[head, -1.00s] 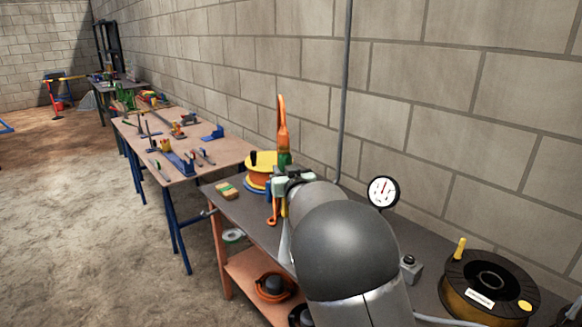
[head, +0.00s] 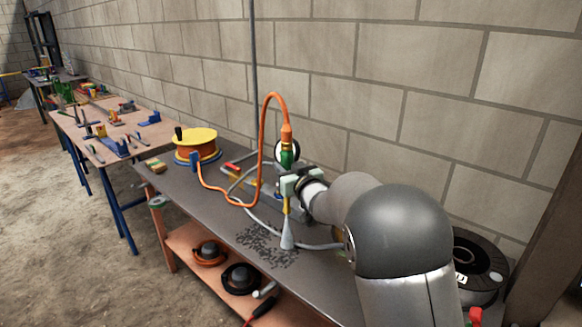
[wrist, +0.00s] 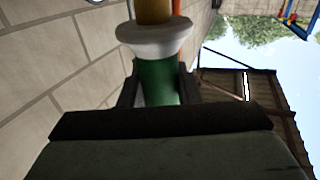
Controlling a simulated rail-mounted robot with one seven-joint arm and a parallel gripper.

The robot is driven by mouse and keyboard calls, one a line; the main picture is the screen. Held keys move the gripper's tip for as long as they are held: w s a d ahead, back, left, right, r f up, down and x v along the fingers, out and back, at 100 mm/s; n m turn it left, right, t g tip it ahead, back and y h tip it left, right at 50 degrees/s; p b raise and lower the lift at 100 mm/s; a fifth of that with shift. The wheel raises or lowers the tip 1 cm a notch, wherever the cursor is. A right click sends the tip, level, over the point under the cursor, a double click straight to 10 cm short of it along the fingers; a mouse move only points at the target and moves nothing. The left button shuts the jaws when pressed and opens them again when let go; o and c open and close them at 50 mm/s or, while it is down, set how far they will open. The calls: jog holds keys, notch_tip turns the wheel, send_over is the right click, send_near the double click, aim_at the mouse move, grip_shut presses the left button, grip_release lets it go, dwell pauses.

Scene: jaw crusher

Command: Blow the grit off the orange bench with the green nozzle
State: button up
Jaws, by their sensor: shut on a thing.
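My gripper (head: 288,182) is shut on the green nozzle (head: 287,158), which is upright above the bench. The nozzle has an orange upper end joined to an orange hose, and a yellow tube below. A pale cone widens downward from it to the bench top; I cannot tell whether it is air or a solid tip. The wrist view shows the green body (wrist: 158,82) between both fingers. The orange bench (head: 215,205) has a dark grey top and orange legs. Dark grit (head: 262,246) lies scattered on the top, beside and left of the cone.
A yellow-topped hose reel (head: 197,146) stands at the bench's far end, near a sponge (head: 155,166). A black reel (head: 480,265) is at the near right. A gauge and grey hose lie behind the nozzle. Coiled items (head: 240,279) sit on the lower shelf. The block wall is close behind.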

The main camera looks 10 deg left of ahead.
jog(key=shift+s+a, duration=1.65)
jog(key=shift+s, duration=0.9)
jog(key=shift+w+a+p, duration=2.25)
jog(key=shift+w+a, duration=0.6)
jog(key=shift+a, duration=1.3)
jog(key=shift+w+d, duration=0.45)
jog(key=shift+w, duration=0.3)
jog(key=shift+w+d, duration=0.5)
jog(key=shift+w, duration=0.3)
jog(key=shift+w+d, duration=0.45)
jog(key=shift+w, duration=0.3)
